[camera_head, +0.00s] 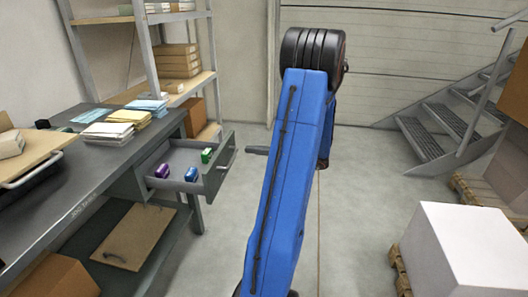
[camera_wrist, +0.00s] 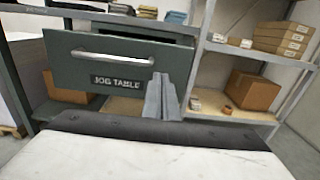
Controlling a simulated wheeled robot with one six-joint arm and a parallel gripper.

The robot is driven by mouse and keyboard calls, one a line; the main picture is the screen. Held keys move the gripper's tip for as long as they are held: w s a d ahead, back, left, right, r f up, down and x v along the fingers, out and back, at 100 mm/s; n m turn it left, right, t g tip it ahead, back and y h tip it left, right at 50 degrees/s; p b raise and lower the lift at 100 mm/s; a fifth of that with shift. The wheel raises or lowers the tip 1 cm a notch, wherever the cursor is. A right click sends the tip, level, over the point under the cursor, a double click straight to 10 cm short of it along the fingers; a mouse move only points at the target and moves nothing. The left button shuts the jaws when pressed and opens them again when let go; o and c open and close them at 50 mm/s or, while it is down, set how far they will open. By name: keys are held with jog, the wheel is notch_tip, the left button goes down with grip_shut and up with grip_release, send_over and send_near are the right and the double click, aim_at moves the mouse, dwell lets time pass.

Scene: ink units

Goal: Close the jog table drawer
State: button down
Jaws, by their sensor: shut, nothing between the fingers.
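The jog table drawer (camera_head: 219,173) is pulled out from under the grey bench (camera_head: 95,168). Its open top shows a purple (camera_head: 162,171), a blue (camera_head: 191,174) and a green (camera_head: 207,155) item inside. In the wrist view its grey front (camera_wrist: 72,70) carries a bar handle (camera_wrist: 112,58) and a "JOG TABLE" label (camera_wrist: 117,83). My gripper (camera_head: 249,149) is shut and empty, pointing at the drawer front from the right, with a small gap in the head view. In the wrist view its fingertips (camera_wrist: 161,76) overlap the front's right part, right of the label.
Paper stacks (camera_head: 110,132) lie on the bench. A metal shelf rack (camera_head: 148,60) with boxes stands behind it. A white block (camera_head: 468,245) on a pallet is at the right. The floor between is clear.

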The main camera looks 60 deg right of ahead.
jog(key=shift+x, duration=2.9)
send_over(188, 154)
jog(key=shift+s+d, duration=0.1)
jog(key=shift+s, duration=0.05)
jog(key=shift+w, duration=0.3)
jog(key=shift+r, duration=0.15)
